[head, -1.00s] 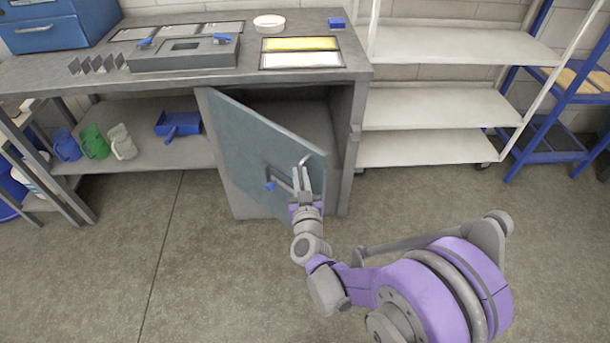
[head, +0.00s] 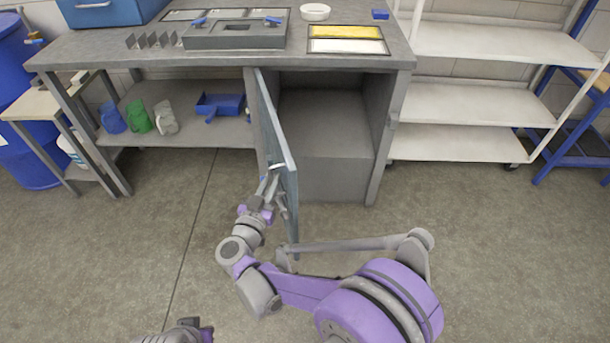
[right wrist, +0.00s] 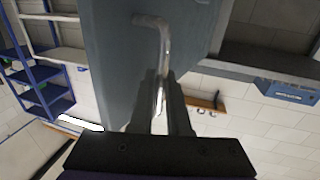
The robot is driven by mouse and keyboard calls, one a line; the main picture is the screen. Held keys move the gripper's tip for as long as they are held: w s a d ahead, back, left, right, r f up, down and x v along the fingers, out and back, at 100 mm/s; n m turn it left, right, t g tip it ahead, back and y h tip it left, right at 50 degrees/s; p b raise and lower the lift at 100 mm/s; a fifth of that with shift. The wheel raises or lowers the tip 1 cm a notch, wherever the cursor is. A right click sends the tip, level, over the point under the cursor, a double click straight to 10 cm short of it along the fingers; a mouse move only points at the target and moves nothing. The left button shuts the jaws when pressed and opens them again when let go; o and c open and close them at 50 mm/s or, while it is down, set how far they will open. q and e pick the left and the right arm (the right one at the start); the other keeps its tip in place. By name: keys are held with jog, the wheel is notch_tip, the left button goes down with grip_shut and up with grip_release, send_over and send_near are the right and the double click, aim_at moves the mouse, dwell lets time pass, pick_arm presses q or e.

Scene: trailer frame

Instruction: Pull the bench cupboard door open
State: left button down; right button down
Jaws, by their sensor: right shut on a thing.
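The bench cupboard door (head: 269,125) is swung wide open on its left-side hinge and stands out from the bench, seen almost edge-on in the head view. Its metal handle (right wrist: 163,50) is a bent bar that runs down between my fingers in the right wrist view. My right gripper (head: 271,185) is shut on the handle, on the door's outer face near its free edge. The cupboard interior (head: 322,115) shows as an open grey space with a raised block at the bottom. Only a bit of my left arm shows at the bottom edge; its fingers do not show.
The grey workbench (head: 100,50) carries trays and a white dish (head: 315,12). Mugs (head: 139,117) and a blue dustpan-like tray (head: 220,104) sit on its lower shelf. A white shelf rack (head: 460,140) stands to the right. The floor in front is clear.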

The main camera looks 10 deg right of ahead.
pick_arm(q)
jog(key=shift+s+d+r+p, duration=0.1)
jog(key=shift+r+p, duration=0.45)
jog(key=shift+r, duration=0.15)
pick_arm(e)
jog(key=w+a+m+g+h, duration=0.1)
jog(key=a+m+g+h, duration=0.2)
jog(key=a, duration=1.3)
jog(key=shift+w+m+g+h, duration=0.35)
jog(key=shift+m+h, duration=0.25)
jog(key=shift+h, duration=0.7)
jog(key=shift+a, duration=0.1)
jog(key=c, duration=0.9)
grip_release()
